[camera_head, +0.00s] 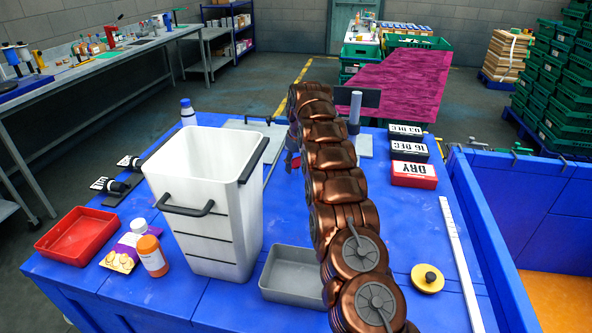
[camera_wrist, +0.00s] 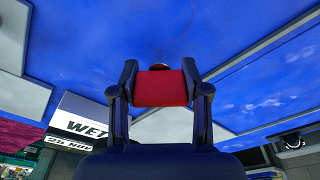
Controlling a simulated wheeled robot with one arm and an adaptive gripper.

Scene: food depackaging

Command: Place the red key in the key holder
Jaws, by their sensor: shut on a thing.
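My gripper (camera_wrist: 160,75) is shut on a red block-shaped thing, seemingly the red key (camera_wrist: 160,88), which sits between the two dark fingers in the wrist view. A small round red part shows just beyond it. In the head view my gripper (camera_head: 292,160) is largely hidden behind my copper arm, above the far middle of the blue table (camera_head: 240,300). The key holder cannot be told for certain; a grey plate with a post (camera_head: 355,112) and a dark panel stands just behind my arm.
A tall white bin (camera_head: 215,190) stands left of my arm, with a grey tray (camera_head: 290,275) beside it. A red tray (camera_head: 78,236) and bottles (camera_head: 152,256) are at the left. Labelled boxes (camera_head: 413,174) line the right.

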